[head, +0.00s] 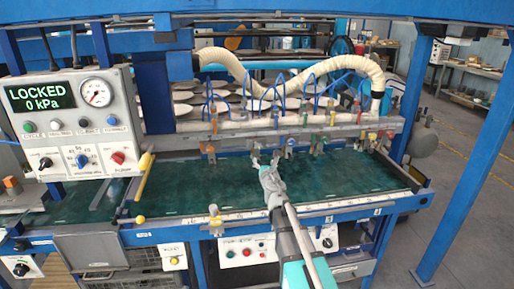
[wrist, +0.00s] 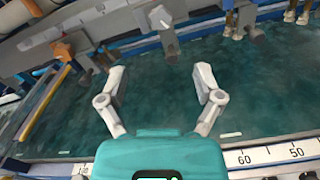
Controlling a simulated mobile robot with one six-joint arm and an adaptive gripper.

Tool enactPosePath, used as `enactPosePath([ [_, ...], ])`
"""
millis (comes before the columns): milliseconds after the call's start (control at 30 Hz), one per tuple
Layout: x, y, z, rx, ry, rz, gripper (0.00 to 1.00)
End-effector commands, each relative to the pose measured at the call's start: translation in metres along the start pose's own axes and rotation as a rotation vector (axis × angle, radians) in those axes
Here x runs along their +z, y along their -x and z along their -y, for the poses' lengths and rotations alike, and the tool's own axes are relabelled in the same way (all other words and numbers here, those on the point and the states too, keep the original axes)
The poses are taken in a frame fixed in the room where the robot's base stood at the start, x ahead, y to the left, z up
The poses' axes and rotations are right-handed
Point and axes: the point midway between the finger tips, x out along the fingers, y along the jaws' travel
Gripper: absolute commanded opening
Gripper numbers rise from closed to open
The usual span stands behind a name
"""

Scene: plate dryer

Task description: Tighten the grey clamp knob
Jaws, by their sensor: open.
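A grey clamp (wrist: 169,28) hangs from the rail at the top middle of the wrist view, with a round light grey knob-like part (wrist: 160,18) on it. I cannot tell for sure that this part is the clamp knob. My gripper (wrist: 161,78) is open and empty, its two fingers spread on either side of the clamp's line but short of it. In the head view my gripper (head: 266,160) is over the far part of the green bed, just in front of the clamp rail. There the arm end partly hides what lies behind it.
The green bed (head: 185,188) is largely clear. A control box (head: 75,125) reads LOCKED, 0 kPa. Blue hoses hang behind the rail.

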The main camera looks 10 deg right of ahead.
Motion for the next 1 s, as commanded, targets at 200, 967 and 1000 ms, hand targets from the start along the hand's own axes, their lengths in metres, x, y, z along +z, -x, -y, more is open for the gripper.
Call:
enactPosePath([
  [200, 0.000, 0.000, 0.000, -0.001, -0.003, 0.000, 0.84],
  [967, 0.000, -0.078, -0.001, -0.002, -0.005, 0.000, 0.84],
  [1000, 0.000, -0.084, -0.001, -0.002, -0.005, 0.000, 0.84],
])
